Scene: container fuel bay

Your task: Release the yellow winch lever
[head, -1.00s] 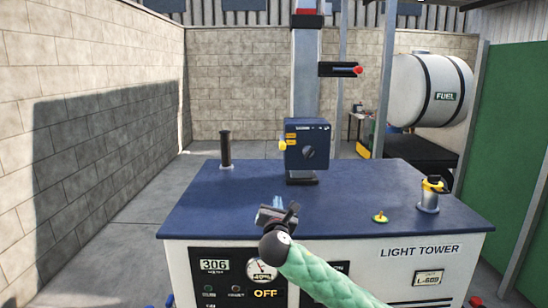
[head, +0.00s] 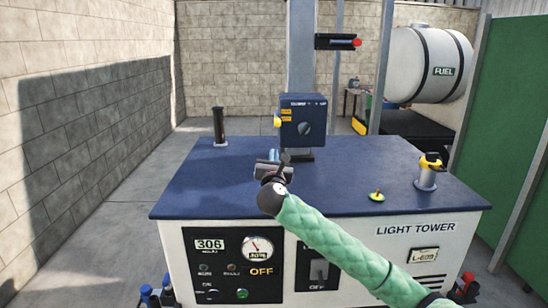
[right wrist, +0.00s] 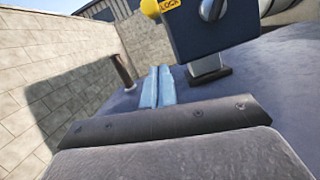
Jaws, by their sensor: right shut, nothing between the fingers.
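The winch box (head: 302,120) is dark blue and stands on the mast at the back middle of the light tower's blue top. Its yellow lever (head: 277,121) shows as a small yellow knob on the box's left side, beside yellow labels. In the right wrist view the yellow knob (right wrist: 150,8) is at the top edge, partly cut off. My right gripper (head: 273,155) is over the blue top, in front of and below the winch box, apart from the lever. Its light blue fingers (right wrist: 157,87) are together and empty. My left gripper is not in view.
A dark upright post (head: 219,127) stands at the top's left. A yellow-collared filler (head: 428,172) and a small yellow-green cap (head: 376,196) are at the right. A black bracket with a red tip (head: 338,42) sticks out from the mast (head: 301,60) above the box.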

